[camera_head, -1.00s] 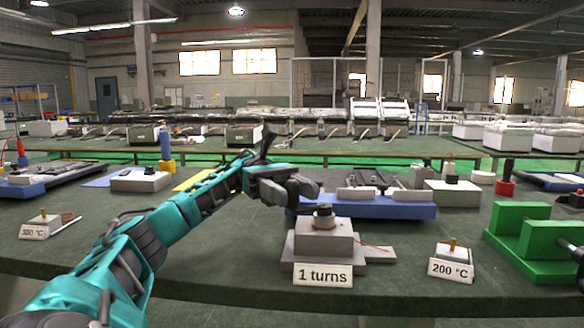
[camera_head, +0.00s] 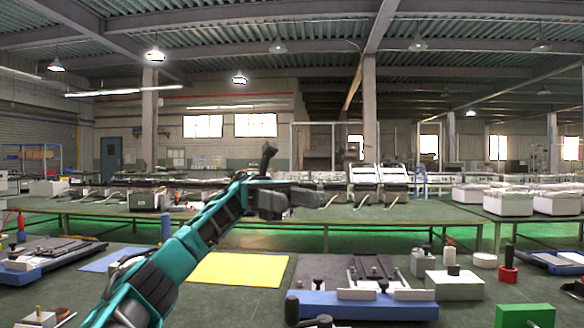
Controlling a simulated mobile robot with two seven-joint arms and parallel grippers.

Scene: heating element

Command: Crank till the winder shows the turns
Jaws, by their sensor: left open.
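My left gripper (camera_head: 318,198) is open and raised well above the near bench, reaching in from the left with nothing between its fingers. The winder is almost wholly below the picture. Only its dark hub (camera_head: 319,321) shows at the bottom edge, with an upright dark post (camera_head: 291,309), which looks like the crank handle, just to its left. The gripper is clearly apart from both. The winder's turns sign is out of view. My right gripper is not in view.
Behind the winder lies a blue-based fixture (camera_head: 368,306). A yellow sheet (camera_head: 238,269) lies to its left. A white block (camera_head: 455,285), a red-based post (camera_head: 508,268) and a green block (camera_head: 525,316) are at the right. The air around the gripper is clear.

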